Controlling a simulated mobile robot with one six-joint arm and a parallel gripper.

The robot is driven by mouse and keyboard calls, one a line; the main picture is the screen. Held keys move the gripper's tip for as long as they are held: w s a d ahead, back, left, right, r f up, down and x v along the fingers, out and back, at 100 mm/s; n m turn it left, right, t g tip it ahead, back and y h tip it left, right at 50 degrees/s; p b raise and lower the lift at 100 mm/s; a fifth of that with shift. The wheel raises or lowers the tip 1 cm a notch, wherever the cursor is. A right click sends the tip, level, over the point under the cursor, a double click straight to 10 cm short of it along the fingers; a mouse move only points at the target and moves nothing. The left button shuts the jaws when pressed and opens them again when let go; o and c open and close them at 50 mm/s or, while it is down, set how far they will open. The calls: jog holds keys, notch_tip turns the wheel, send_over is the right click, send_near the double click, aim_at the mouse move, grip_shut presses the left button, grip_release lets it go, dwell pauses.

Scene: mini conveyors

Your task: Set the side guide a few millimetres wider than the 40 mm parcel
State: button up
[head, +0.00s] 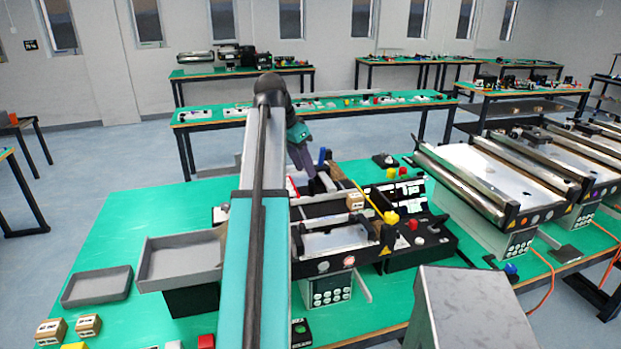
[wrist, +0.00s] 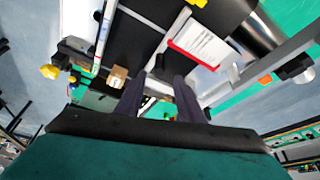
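The mini conveyor (head: 335,240) stands in the middle of the head view, partly hidden by my arm. A small brown parcel (head: 355,200) sits on it; it also shows in the wrist view (wrist: 117,77), left of my fingers. A yellow knob (head: 391,217) is at the near right end of the conveyor, and it seems to be the knob at the left of the wrist view (wrist: 50,71). A thin grey rail, possibly the side guide (wrist: 157,52), runs over the dark belt toward my fingertips. My gripper (wrist: 160,78) is open, with no object clearly held. Contact with the rail cannot be told.
A grey tray (head: 180,262) and a smaller bin (head: 97,287) stand left of the conveyor. Two brown boxes (head: 88,325) lie at the front left. A red-edged white card (wrist: 200,45) is near my fingers. Larger conveyors (head: 480,175) stand at right. The left green tabletop has free room.

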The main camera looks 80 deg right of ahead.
aim_at(310, 181)
jog(key=shift+p+x, duration=0.7)
jog(key=shift+x, duration=2.75)
grip_shut()
